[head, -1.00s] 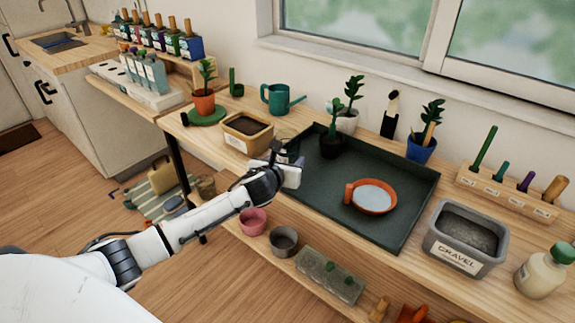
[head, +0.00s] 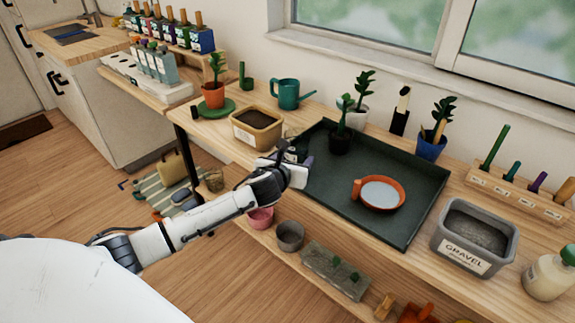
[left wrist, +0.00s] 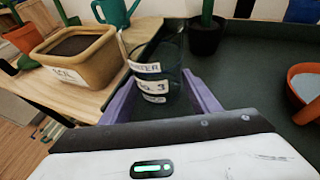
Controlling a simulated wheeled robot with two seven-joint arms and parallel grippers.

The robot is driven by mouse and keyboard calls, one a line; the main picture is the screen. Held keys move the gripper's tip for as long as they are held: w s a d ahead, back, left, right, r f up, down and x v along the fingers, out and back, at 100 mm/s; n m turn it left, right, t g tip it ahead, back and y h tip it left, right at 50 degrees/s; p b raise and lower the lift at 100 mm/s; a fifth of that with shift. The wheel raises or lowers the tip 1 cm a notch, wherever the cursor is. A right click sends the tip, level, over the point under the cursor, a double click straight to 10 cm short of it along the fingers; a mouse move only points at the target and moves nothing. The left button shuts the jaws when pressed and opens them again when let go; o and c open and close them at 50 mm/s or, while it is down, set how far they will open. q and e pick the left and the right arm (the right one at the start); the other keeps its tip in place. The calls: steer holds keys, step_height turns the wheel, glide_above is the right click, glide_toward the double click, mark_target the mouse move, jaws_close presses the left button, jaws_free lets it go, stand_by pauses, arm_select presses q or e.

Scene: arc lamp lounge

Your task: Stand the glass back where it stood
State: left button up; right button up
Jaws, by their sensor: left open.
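The glass (left wrist: 153,72) is a dark, clear tumbler with white labels, one seeming to read "WATER". In the left wrist view it stands upright by the left edge of the dark green tray (head: 400,222); I cannot tell its exact footing. My left gripper (head: 299,160) is open, with its purple fingers on either side of the glass in the left wrist view. I cannot tell whether they touch it. In the head view the gripper hides most of the glass. My right gripper is out of view.
A tan planter (head: 256,130) stands just left of the tray. A dark potted plant (head: 340,140) and an orange dish (head: 380,194) are on the tray. A teal watering can (head: 288,93) stands behind. A gravel bin (head: 472,237) is at the right.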

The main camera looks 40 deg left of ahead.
arm_select(q)
steer(key=v, duration=1)
steer(key=s+d+f+n+g+h, duration=0.2)
steer(key=s+d+f+n+h, duration=0.1)
steer(key=s+d+f+n, duration=0.7)
steer(key=s+d+f+n+g+h, duration=0.2)
steer(key=s+d+f+n, duration=0.8)
steer(key=s+n, duration=0.6)
steer(key=f+n+h+p, duration=0.1)
steer(key=f+n, duration=0.1)
steer(key=n, duration=0.2)
steer(key=shift+n+h, duration=0.3)
